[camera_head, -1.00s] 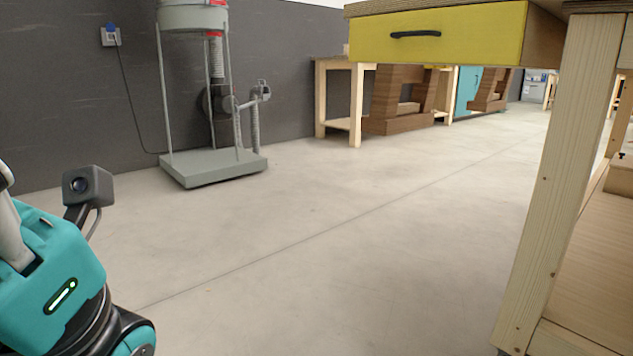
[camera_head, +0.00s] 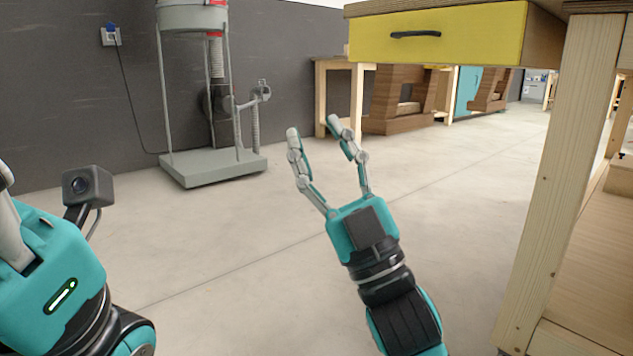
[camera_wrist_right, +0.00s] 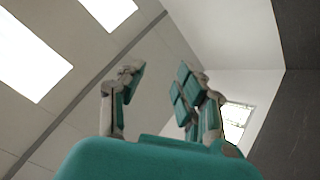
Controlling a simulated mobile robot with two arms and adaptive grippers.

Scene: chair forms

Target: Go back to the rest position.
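My right gripper (camera_head: 313,128) stands raised in the middle of the head view, with its fingers pointing up and slightly left. Its two fingers are apart and nothing is between them. In the right wrist view the fingers of the right gripper (camera_wrist_right: 155,85) are also apart and empty, against the ceiling. A teal part of my left arm (camera_head: 55,270) with a small camera on it shows at the lower left of the head view.
A workbench with a yellow drawer (camera_head: 440,38) and a wooden leg (camera_head: 560,170) stands close on the right. A grey dust-collector machine (camera_head: 215,165) stands by the dark wall at the left. Wooden tables (camera_head: 357,100) are further back. The floor (camera_head: 230,270) between is clear.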

